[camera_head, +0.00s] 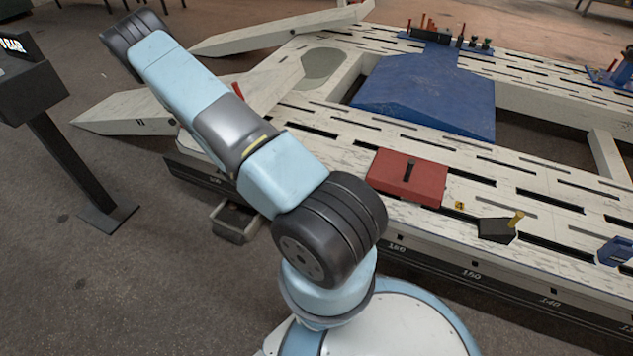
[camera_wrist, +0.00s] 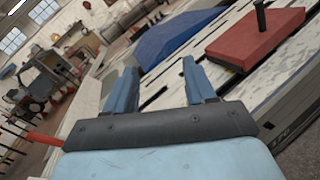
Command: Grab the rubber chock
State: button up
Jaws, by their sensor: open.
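A black wedge-shaped block with a yellow peg, which looks like the rubber chock (camera_head: 497,229), sits on the white bench frame (camera_head: 450,165) near its front edge, right of a red block. It is not visible in the wrist view. My gripper (camera_wrist: 160,88) shows two blue fingers, apart, with nothing between them. In the head view my arm reaches to the upper left, away from the chock, and the fingers cannot be made out.
The red block (camera_head: 407,178) with a black handle lies left of the chock; it also shows in the wrist view (camera_wrist: 254,40). A blue ramp-like block (camera_head: 425,95) stands behind. A blue item (camera_head: 616,251) lies right of the chock. A black stand (camera_head: 75,160) is at left.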

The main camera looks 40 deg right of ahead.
jog(key=s+d+f+n+t+y, duration=0.15)
jog(key=f+n+t, duration=0.3)
jog(key=f, duration=0.55)
jog(key=s+d+f+n+t+y, duration=0.15)
jog(key=f+n+t, duration=0.35)
jog(key=f, duration=0.5)
jog(key=shift+n+g+h, duration=0.35)
jog(key=shift+g+h, duration=0.05)
jog(key=shift+g, duration=0.15)
jog(key=x, duration=1.2)
jog(key=shift+s+d, duration=0.1)
jog(key=shift+d, duration=0.4)
jog(key=shift+c, duration=0.2)
grip_shut()
